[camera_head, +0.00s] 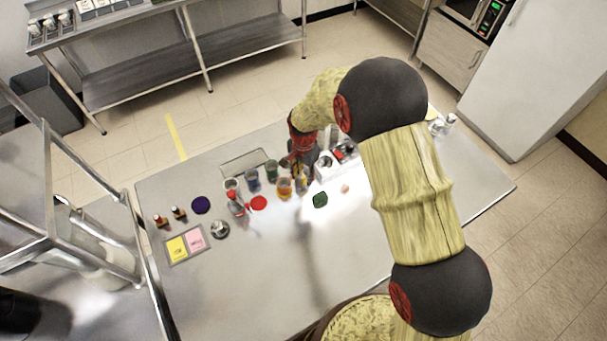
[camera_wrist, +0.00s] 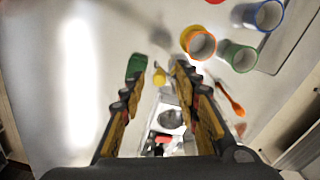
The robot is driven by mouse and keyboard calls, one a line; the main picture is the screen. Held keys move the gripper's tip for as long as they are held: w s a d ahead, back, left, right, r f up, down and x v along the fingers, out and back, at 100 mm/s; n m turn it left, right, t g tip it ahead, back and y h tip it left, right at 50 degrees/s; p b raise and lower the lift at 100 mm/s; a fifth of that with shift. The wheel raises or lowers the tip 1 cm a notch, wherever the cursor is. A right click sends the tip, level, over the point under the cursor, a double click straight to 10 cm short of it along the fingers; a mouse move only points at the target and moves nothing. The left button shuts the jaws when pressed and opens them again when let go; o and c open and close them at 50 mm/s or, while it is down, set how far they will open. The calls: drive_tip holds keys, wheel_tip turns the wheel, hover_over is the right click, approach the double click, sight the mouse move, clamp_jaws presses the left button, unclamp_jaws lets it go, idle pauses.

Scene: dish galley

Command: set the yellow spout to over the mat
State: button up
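The yellow spout (camera_wrist: 159,76) is a small yellow piece, seen in the wrist view between my fingertips, at the near end of a pale boxy unit with a round opening (camera_wrist: 171,118). My gripper (camera_wrist: 160,70) is open, with a finger on either side of the spout and a visible gap to each. In the head view my gripper (camera_head: 298,166) points down among the cups, and the spout is hard to make out. A flat green patch (camera_head: 320,200) lies beside the spout; it also shows in the wrist view (camera_wrist: 136,66). I cannot tell which flat patch is the mat.
An orange-rimmed cup (camera_wrist: 201,45), a green cup (camera_wrist: 239,56) and a blue cup (camera_wrist: 264,15) stand close by. A red patch (camera_head: 259,203), a purple disc (camera_head: 201,205) and a board with yellow and pink cards (camera_head: 186,259) lie left. The table's front is clear.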

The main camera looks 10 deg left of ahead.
drive_tip(key=shift+c, duration=0.4)
drive_tip(key=c, duration=0.7)
clamp_jaws()
